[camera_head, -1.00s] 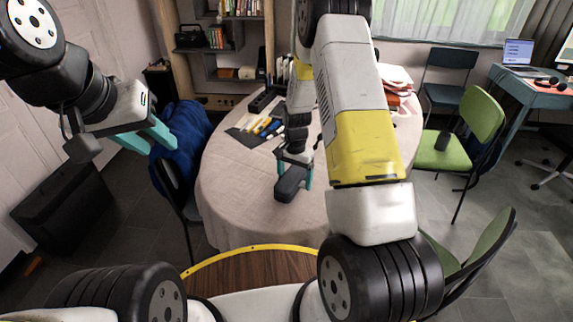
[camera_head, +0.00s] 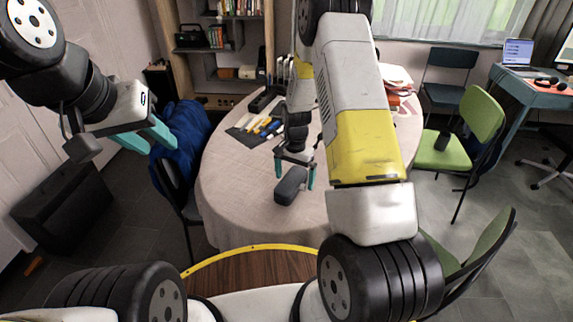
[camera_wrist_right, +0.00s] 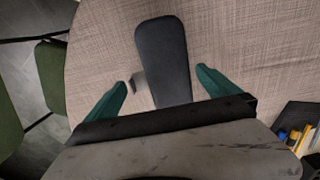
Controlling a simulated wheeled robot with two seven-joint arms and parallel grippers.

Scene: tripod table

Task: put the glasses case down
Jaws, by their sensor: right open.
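The dark grey glasses case (camera_head: 290,186) lies on the tablecloth of the round table (camera_head: 232,200), near its front. My right gripper (camera_head: 294,178) is just above the case with its teal fingers apart on either side of it. The right wrist view shows the case (camera_wrist_right: 163,58) between the open fingers of this gripper (camera_wrist_right: 166,88), with a gap on both sides. The near end of the case is hidden by the gripper body. My left gripper (camera_head: 143,140) is in the air left of the table, its teal fingers apart, holding nothing.
A dark mat with several tools (camera_head: 260,127) lies behind the case on the left. Papers and a red item (camera_head: 397,85) are at the back right. A blue-draped chair (camera_head: 183,135) stands at the left, a green chair (camera_head: 455,150) at the right. The cloth around the case is clear.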

